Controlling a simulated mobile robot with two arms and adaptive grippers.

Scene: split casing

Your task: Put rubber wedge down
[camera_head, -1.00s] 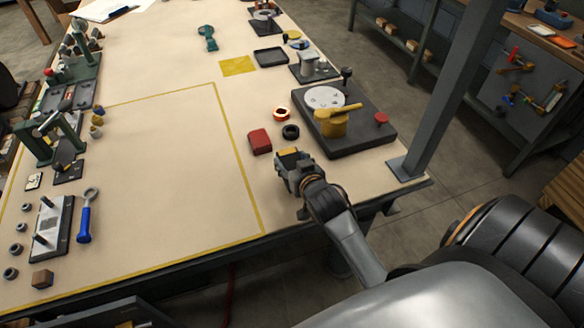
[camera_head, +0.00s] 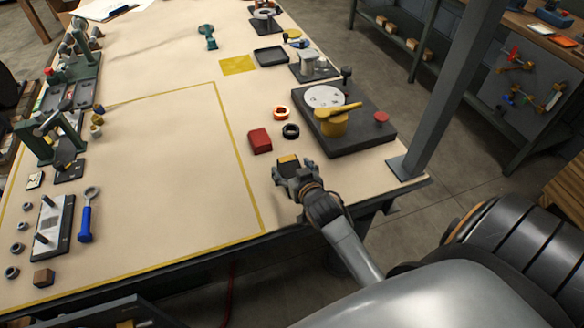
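A small dark block with a yellow-orange top (camera_head: 288,160), which looks like the rubber wedge, is at the fingers of my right gripper (camera_head: 295,170). It is low at the table's near right part, in front of the black ring. The fingers appear spread to either side of the block, so the gripper looks open around it. The fingers hide part of the block, and I cannot tell whether they touch it. My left gripper is not in view.
A dark plate (camera_head: 362,139) with a yellow-handled fixture stands right. The yellow-outlined area (camera_head: 170,170) is mostly clear. A grey post (camera_head: 440,110) rises at the right edge.

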